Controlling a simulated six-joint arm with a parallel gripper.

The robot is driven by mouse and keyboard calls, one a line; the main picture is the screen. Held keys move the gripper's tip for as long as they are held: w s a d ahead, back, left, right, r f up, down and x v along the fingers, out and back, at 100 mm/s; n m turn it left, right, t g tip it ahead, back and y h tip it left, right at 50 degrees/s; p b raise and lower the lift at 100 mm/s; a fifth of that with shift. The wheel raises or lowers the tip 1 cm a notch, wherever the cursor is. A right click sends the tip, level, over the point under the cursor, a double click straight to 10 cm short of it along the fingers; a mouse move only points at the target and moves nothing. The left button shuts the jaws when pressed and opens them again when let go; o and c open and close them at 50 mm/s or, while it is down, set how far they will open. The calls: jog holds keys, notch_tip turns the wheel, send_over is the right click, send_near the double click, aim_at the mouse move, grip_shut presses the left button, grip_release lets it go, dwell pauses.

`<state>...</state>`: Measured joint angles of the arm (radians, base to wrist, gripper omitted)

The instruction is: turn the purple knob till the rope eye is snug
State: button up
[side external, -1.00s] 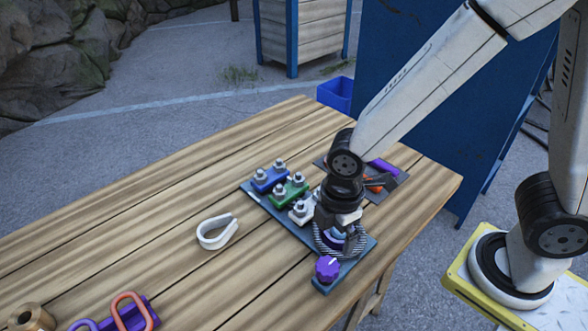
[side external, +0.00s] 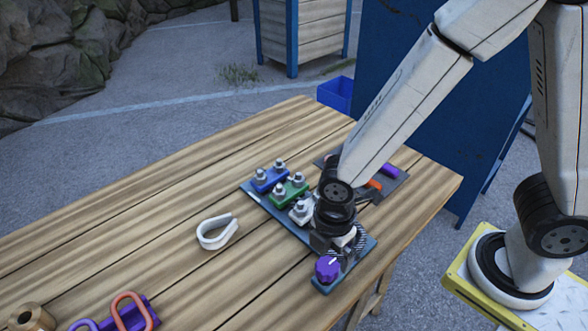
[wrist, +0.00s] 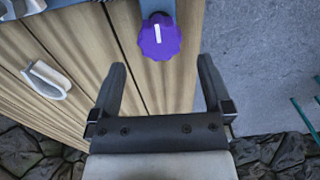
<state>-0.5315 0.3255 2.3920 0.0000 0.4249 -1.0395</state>
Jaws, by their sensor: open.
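The purple knob (side external: 327,268) stands at the near end of the dark board (side external: 322,286). In the wrist view the knob (wrist: 159,36) has a white line on its top, pointing nearly straight up the picture. My gripper (wrist: 162,68) is open and empty; its two fingers point toward the knob, which lies beyond their tips and between their lines. Grey rope (side external: 359,240) shows beside my wrist in the side view. My wrist hides most of it, so I cannot tell how tight the rope eye is.
Blue (side external: 268,179), green (side external: 290,190) and white (side external: 301,211) clamps with nuts sit along the board. A white teardrop loop (side external: 214,233) lies on the table to its left. A purple holder with an orange loop (side external: 131,305) and a brass spool (side external: 31,317) are at the near left.

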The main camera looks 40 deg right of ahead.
aim_at(328, 265)
jog(key=shift+f, duration=2.4)
jog(key=c, duration=1.2)
